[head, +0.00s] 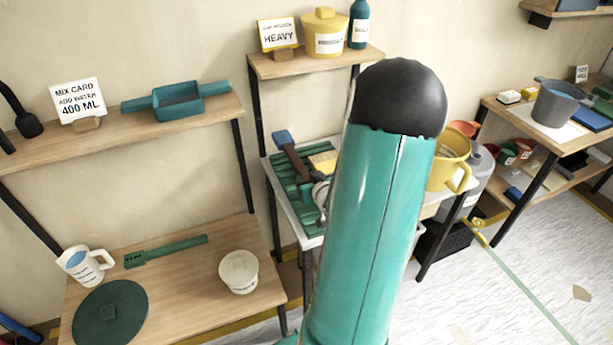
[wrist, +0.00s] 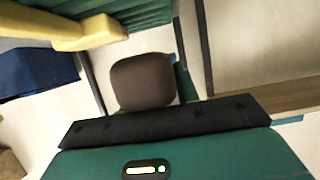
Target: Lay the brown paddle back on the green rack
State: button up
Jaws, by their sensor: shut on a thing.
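The green slatted rack (head: 290,188) lies on a white-topped table behind my raised arm. The brown paddle (head: 295,158), with a blue end, slants across the rack's upper part; I cannot tell whether it touches the slats. My gripper (head: 321,192) is at the paddle's lower end, partly hidden by my arm, and is shut on it. In the wrist view a rounded brown part of the paddle (wrist: 143,82) shows just beyond the dark gripper edge. Green slats of the rack (wrist: 130,14) show at the top there.
A yellow block (head: 323,161) lies beside the paddle. A yellow jug (head: 450,160) stands right of my arm. A shelf with a HEAVY card (head: 278,35) and a yellow pot (head: 325,32) is above the rack. A wooden table (head: 190,285) with a white tub (head: 239,271) is at left.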

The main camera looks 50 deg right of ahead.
aim_at(308, 207)
jog(key=shift+w+a, duration=0.1)
jog(key=shift+w, duration=0.2)
jog(key=shift+s+a+r, duration=0.1)
jog(key=shift+s+a, duration=0.05)
jog(key=shift+a, duration=0.05)
jog(key=shift+s+d, duration=0.1)
jog(key=shift+s, duration=0.1)
jog(key=shift+w, duration=0.2)
jog(key=shift+f, duration=0.2)
jog(key=shift+s+f, duration=0.2)
jog(key=shift+f, duration=3.45)
jog(key=shift+w+f, duration=0.1)
jog(key=shift+f, duration=0.6)
jog(key=o, duration=1.2)
